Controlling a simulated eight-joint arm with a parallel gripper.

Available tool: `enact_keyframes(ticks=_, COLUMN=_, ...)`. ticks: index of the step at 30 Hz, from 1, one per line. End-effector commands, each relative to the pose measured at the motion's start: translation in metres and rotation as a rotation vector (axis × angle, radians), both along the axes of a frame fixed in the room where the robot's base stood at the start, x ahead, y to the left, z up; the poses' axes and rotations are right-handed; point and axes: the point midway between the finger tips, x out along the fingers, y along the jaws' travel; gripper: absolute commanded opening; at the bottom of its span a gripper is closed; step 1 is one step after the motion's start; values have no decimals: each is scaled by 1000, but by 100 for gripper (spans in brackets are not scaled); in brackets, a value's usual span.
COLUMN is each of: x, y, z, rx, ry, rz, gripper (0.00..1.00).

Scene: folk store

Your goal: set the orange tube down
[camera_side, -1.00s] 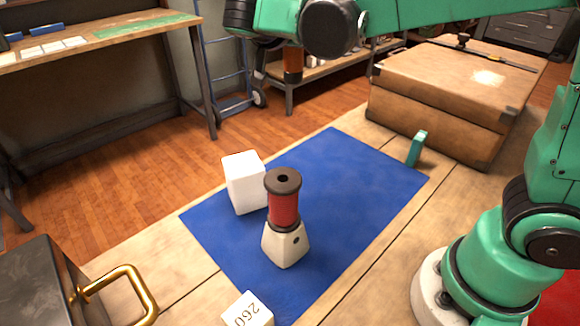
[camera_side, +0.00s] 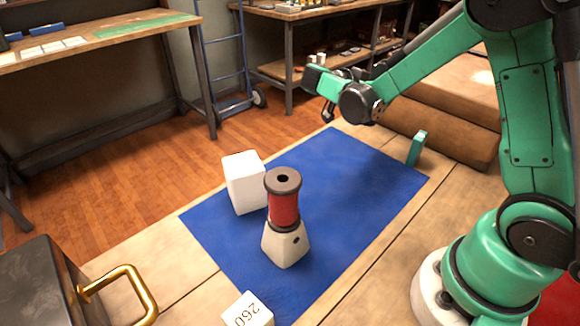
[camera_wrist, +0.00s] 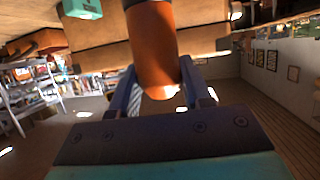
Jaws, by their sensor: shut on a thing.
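The orange tube (camera_wrist: 155,52) shows large in the wrist view, between the two fingers of my gripper (camera_wrist: 160,88). My gripper is shut on it, and its dark end reaches the top edge of that view. In the side view my gripper (camera_side: 328,112) is in the air over the far part of the blue mat (camera_side: 352,172). I cannot make out the tube there.
A red spool (camera_side: 285,208) with dark ends stands on a cream base (camera_side: 285,243) on the mat. A white block (camera_side: 244,183) stands beside it. A small teal piece (camera_side: 416,148) is by the mat's right corner, near a large brown case (camera_side: 440,122). The mat's right half is clear.

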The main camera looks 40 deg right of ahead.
Motion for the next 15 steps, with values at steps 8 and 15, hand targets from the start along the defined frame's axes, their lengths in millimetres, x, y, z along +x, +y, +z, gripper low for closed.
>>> enact_keyframes(ticks=8, x=1, y=0, z=-44, rx=0, ry=0, rz=1, gripper=13)
enact_keyframes(ticks=15, x=1, y=0, z=-66, rx=0, ry=1, rz=1, gripper=13)
